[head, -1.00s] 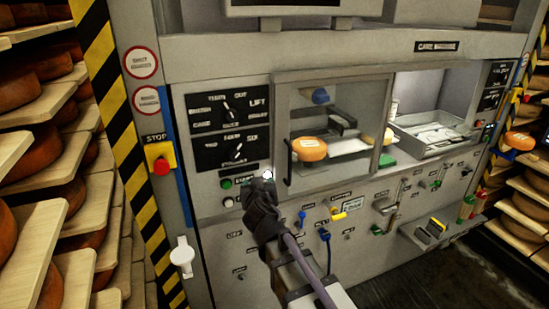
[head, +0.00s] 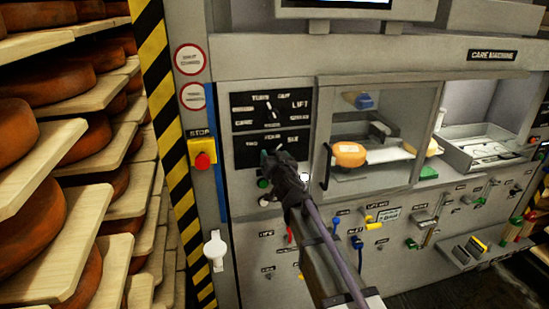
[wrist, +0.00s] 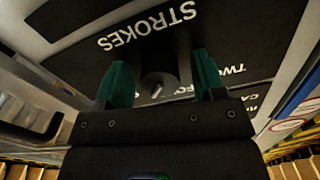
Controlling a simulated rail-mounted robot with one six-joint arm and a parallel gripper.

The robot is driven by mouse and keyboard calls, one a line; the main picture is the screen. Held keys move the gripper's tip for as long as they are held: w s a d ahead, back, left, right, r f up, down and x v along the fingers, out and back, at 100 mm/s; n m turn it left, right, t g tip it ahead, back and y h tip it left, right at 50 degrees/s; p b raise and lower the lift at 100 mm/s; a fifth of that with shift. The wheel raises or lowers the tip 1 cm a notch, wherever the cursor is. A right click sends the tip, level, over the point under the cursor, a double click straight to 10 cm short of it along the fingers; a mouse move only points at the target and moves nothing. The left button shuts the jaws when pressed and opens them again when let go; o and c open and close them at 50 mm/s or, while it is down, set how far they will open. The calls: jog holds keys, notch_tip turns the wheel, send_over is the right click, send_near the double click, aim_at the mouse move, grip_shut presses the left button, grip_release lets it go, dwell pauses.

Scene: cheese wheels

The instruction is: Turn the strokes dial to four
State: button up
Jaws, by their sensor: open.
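The strokes panel (head: 246,151) is black with white lettering, below a similar dial panel on the machine front. My gripper (head: 276,158) is in front of it and hides its dial in the head view. In the wrist view the dark strokes dial (wrist: 159,66) shows between the two green fingertips of my gripper (wrist: 162,80). The fingers are open, one on each side of the dial; I cannot tell whether they touch it. A short white mark shows at the dial's lower edge, near the partly hidden "FOUR" label. The exact setting is unclear.
The upper dial panel (head: 268,106) is just above. A glass-fronted chamber (head: 375,85) with a handle is to the right. A red stop button (head: 203,160) is to the left. A green button (head: 263,183) sits close below my gripper. Shelves of cheese wheels (head: 35,225) fill the left.

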jog(key=shift+c, duration=0.3)
jog(key=c, duration=0.8)
jog(key=shift+c, duration=0.2)
jog(key=shift+n, duration=0.3)
jog(key=n, duration=0.4)
jog(key=shift+n, duration=2)
jog(key=o, duration=0.9)
